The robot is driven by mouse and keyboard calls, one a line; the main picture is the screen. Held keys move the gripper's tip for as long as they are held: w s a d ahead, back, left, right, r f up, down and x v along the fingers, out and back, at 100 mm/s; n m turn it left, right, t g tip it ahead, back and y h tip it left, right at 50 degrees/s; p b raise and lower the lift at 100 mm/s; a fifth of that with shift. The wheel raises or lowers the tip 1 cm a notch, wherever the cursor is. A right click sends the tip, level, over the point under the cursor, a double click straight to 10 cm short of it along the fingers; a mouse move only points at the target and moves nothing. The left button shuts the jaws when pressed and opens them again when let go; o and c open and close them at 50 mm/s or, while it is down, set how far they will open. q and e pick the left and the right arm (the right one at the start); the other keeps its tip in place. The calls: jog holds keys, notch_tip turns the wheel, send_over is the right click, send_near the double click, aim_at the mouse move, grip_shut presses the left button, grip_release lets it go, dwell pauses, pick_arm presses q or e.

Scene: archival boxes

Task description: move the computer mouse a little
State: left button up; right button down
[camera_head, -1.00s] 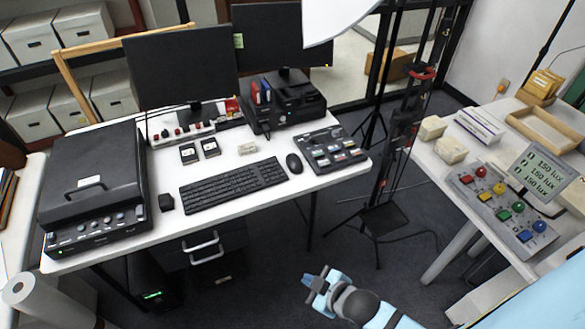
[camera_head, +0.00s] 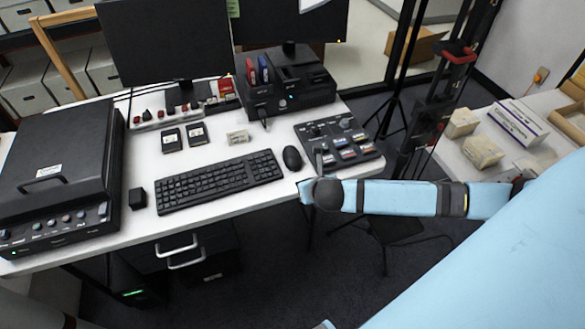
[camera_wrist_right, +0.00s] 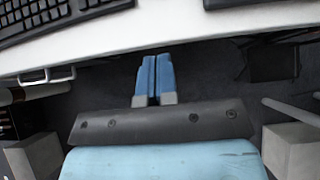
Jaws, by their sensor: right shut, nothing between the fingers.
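The black computer mouse (camera_head: 292,158) lies on the white desk, just right of the black keyboard (camera_head: 219,181). My right arm comes in from the right, and its gripper end (camera_head: 306,190) is at the desk's front right edge, a short way in front of the mouse and apart from it. In the right wrist view the two blue fingers (camera_wrist_right: 155,62) are shut together with nothing between them, pointing toward the desk edge. The mouse is not visible in that view. My left gripper is not in view.
A button panel (camera_head: 338,142) sits close to the right of the mouse. Behind are a black dock (camera_head: 290,87), a small beige block (camera_head: 238,136) and two dark cartridges (camera_head: 172,140). A black case (camera_head: 55,170) fills the desk's left. A side table (camera_head: 480,178) with boxes stands right.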

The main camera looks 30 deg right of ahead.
aim_at(292, 162)
jog(key=x, duration=0.9)
jog(key=shift+b, duration=0.35)
jog(key=w, duration=0.3)
jog(key=shift+w+d+f, duration=0.15)
jog(key=shift+d+f, duration=0.05)
jog(key=shift+d, duration=0.2)
jog(key=shift+w+d, duration=0.15)
jog(key=shift+w, duration=0.4)
jog(key=w, duration=0.2)
jog(key=shift+w+d, duration=0.3)
jog(key=shift+w, duration=0.1)
jog(key=shift+w+d, duration=0.15)
jog(key=shift+w, duration=0.4)
jog(key=shift+s+p, duration=0.1)
jog(key=shift+p, duration=0.2)
